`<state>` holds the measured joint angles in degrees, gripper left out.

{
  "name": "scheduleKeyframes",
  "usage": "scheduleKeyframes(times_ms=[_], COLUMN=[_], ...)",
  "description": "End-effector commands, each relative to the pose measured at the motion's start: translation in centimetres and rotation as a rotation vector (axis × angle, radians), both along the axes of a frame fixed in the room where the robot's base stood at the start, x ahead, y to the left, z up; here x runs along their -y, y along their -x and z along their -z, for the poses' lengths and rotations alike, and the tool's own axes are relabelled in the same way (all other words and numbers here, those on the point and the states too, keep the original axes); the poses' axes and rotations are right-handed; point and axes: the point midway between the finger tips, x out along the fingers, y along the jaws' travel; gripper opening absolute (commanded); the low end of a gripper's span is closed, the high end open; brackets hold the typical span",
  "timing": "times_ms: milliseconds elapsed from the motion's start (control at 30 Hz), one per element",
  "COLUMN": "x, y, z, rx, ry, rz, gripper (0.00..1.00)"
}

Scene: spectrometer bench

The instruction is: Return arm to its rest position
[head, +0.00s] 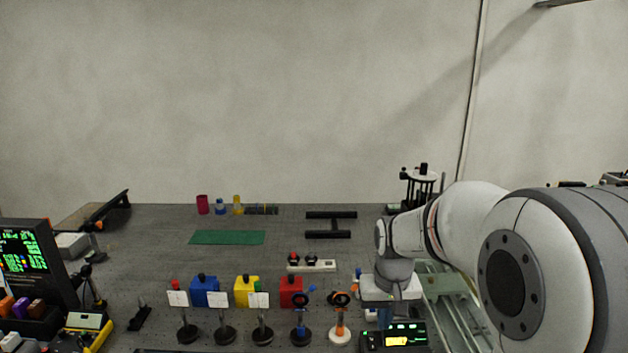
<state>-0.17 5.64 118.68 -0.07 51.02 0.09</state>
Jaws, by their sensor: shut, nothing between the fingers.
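My arm reaches in from the right side of the head view and bends down at the wrist over the right part of the bench. My gripper (385,316) points downward, just behind a small black device with a lit display (394,337). Its white body shows clearly, but the fingers are small and partly hidden by that device. It is shut with nothing seen held in it. A stand with an orange post and white base (340,333) is close to its left.
Several post stands, including a blue-post one (301,329), line the front. Behind them are blue (205,293), yellow (247,292) and red (291,293) boxes. A green mat (227,238) lies farther back. A lit monitor (27,254) stands at left. The left-middle bench (190,262) is clear.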

Motion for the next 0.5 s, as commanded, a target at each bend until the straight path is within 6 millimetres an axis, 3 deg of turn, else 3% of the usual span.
scheduleKeyframes(times_ms=[200, 500], x=[0.0, 0.0], y=[5.9, 13.7], z=[-3.5, -5.4], rx=[0.074, 0.166], ry=[0.001, 0.002], rz=[-0.002, -0.004], gripper=[0.0, 0.0])
